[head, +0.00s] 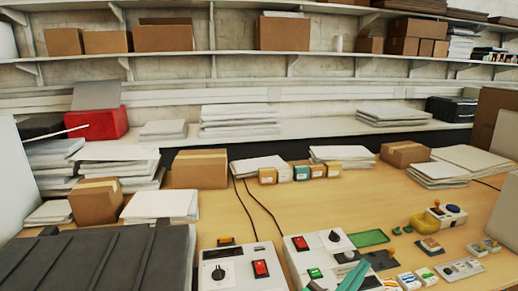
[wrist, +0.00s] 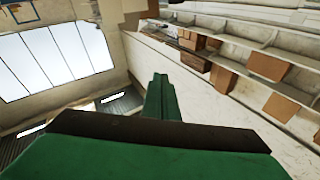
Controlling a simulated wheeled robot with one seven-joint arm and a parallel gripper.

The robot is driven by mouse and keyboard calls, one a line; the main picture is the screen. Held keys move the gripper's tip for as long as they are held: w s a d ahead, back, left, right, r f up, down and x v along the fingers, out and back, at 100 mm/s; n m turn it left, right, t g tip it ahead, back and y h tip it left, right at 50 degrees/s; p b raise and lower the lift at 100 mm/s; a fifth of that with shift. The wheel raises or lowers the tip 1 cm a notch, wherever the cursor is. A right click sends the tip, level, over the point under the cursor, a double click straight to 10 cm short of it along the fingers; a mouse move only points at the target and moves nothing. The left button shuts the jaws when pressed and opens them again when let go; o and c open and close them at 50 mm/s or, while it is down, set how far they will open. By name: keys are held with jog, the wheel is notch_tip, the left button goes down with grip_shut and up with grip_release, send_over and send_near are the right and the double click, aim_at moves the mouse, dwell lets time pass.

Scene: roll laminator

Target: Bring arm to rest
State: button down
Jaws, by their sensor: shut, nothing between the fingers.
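My gripper (wrist: 161,82) shows in the wrist view as green fingers pressed together, shut with nothing between them. In that view it points up and away over the room, with wall shelves to the right and a bright window to the left. It touches nothing that I can see. In the head view a teal-green shape (head: 354,277) cuts into the bottom edge; I cannot tell whether it is part of my gripper. The rest of my arm is not clearly visible.
The wooden table (head: 325,207) holds a dark ridged panel (head: 90,262), two control boxes (head: 240,268) (head: 318,250) with knobs and red switches, paper stacks and cartons. A yellow item (head: 424,223) and stamps lie at right. Shelves (wrist: 270,40) line the wall.

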jog(key=s+a+f+n+t+y, duration=0.2)
jog(key=s+a+f+n+y, duration=0.15)
jog(key=f, duration=0.35)
jog(key=s+a+f+n+t+y, duration=0.1)
jog(key=s+a+f+n+y, duration=0.3)
jog(key=f, duration=0.3)
jog(key=s+a+f+n+t+y, duration=0.2)
jog(key=a+f+n+y, duration=0.25)
jog(key=f+n, duration=0.2)
jog(key=s+a+f+g+y, duration=0.1)
jog(key=s+a+f, duration=0.1)
jog(key=s, duration=0.6)
jog(key=s+a+f+m+g+y, duration=0.1)
jog(key=s+a+f, duration=0.2)
jog(key=s+a, duration=0.2)
jog(key=s+a+f+m+g+y, duration=0.1)
jog(key=s+a+f, duration=0.2)
jog(key=s, duration=0.9)
jog(key=shift+a, duration=0.3)
jog(key=shift+s+f, duration=0.1)
